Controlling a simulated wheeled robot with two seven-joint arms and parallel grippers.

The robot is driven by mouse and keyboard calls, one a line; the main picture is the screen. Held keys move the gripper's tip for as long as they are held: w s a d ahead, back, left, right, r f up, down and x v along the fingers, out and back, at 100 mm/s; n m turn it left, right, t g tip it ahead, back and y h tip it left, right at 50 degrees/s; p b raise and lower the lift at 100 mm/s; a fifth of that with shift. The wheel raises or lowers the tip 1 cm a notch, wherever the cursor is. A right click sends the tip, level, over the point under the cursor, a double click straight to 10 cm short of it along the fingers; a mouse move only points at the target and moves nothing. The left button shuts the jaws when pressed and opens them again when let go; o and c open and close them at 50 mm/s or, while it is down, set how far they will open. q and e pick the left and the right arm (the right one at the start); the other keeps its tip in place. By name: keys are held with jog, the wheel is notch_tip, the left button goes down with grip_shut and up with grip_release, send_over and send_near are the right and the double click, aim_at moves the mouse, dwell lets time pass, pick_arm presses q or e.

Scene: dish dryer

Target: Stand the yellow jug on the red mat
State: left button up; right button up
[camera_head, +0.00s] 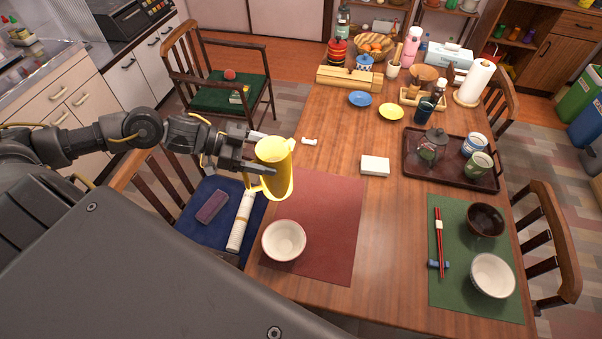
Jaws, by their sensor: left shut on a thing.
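The yellow jug (274,168) is in the middle of the head view, held by my left gripper (258,162). The gripper is shut on it. The jug looks near upright with a slight tilt, and its handle shows at its lower left. It appears in front of the far left corner of the red mat (325,225); I cannot tell how high it is above the table. The mat lies flat at the table's left side. A white bowl (284,240) stands on the mat's near left part. My right gripper is not in view.
A green mat (450,290) with bowls and red chopsticks lies at the right. A dark tray (415,165) with a glass pot and cups is behind it. A white box (375,166) stands beyond the red mat. The red mat's right half is bare.

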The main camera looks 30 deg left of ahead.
aim_at(282, 152)
pick_arm(q)
jog(key=w+d, duration=0.1)
jog(key=w+d+f+p, duration=0.1)
jog(key=w, duration=0.1)
jog(key=shift+w+d, duration=0.15)
jog(key=shift+d, duration=0.25)
jog(key=w+d+f+p, duration=0.1)
jog(key=w+d+f, duration=0.2)
jog(key=f, duration=0.6)
jog(key=shift+w+f, duration=0.3)
jog(key=o, duration=2.1)
jog(key=shift+f, duration=0.2)
jog(key=shift+c, duration=0.2)
